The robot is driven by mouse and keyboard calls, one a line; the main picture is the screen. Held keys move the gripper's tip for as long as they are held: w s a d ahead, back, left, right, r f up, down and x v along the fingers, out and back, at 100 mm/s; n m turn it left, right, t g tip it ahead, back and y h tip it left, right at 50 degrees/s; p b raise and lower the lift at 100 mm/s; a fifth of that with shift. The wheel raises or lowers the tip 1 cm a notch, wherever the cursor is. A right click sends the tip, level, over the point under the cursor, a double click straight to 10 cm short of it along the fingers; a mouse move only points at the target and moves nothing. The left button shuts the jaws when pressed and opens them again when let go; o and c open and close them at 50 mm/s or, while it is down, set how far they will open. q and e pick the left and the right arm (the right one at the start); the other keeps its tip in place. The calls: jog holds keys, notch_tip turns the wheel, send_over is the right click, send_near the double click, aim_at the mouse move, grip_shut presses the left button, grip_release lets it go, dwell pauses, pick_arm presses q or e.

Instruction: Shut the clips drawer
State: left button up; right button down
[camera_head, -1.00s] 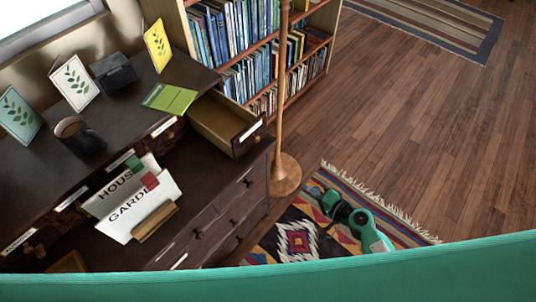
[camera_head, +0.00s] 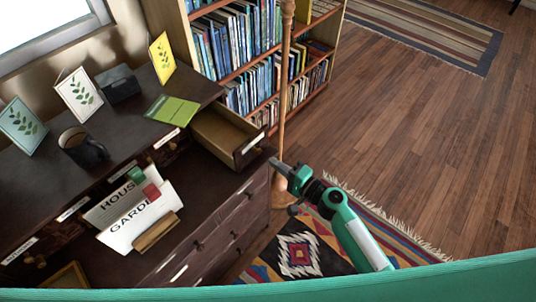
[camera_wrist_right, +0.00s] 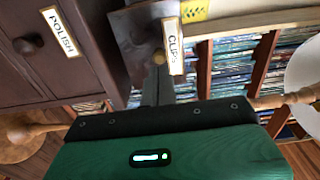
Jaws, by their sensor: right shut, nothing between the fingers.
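The clips drawer (camera_head: 222,130) juts out from the upper right end of the dark desk and stands open and empty-looking. Its front has a white label, which reads CLIPS (camera_wrist_right: 173,46) in the right wrist view, and a small round knob (camera_wrist_right: 158,57). My right gripper (camera_head: 277,165) is shut and empty, to the right of the drawer front and a little lower in the head view. In the right wrist view its closed fingers (camera_wrist_right: 158,85) point at the drawer front, close by the knob; I cannot tell whether they touch. My left gripper is not in view.
The desk (camera_head: 215,180) holds cards, a mug (camera_head: 82,147), a dark box (camera_head: 118,83) and a green booklet (camera_head: 172,105). A wooden lamp stand (camera_head: 284,75) rises close behind my right gripper, before the bookcase (camera_head: 185,20).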

aim_at(260, 153)
jog(key=x, duration=0.3)
jog(key=shift+w+a+p, duration=0.15)
jog(key=shift+w+p, duration=0.05)
jog(key=shift+p, duration=0.15)
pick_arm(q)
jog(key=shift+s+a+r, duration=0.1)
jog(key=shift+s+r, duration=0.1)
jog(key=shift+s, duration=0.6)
pick_arm(e)
jog(key=shift+a, duration=0.1)
